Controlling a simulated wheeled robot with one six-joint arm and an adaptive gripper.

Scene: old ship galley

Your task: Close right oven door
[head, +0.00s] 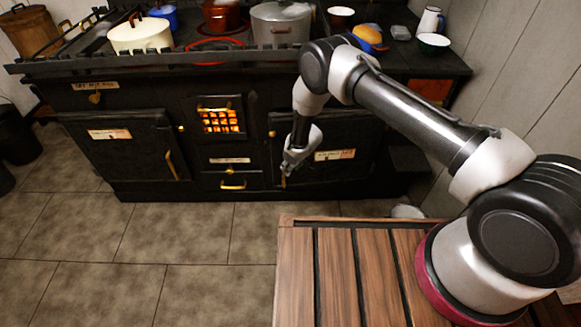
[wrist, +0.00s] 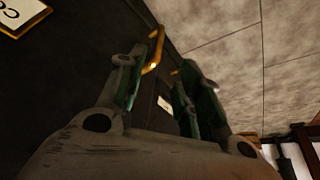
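The right oven door (head: 352,172) is a black panel at the lower right of the black stove, with a paper label on it. I cannot tell whether it is fully shut or slightly ajar. My gripper (head: 286,172) is in front of its left edge, pointing down, and hides part of it. A brass handle (wrist: 154,53) shows in the wrist view beyond the fingertips. My gripper (wrist: 163,62) looks open, with a gap between its fingers. I cannot tell whether a finger touches the handle.
The stove's left oven door (head: 125,150) has a brass handle (head: 171,165). Between the doors is a glowing fire grate (head: 220,121). Pots, including a grey one (head: 281,24), stand on top. A slatted wooden table (head: 335,270) is in front. Tiled floor (head: 190,240) is clear at left.

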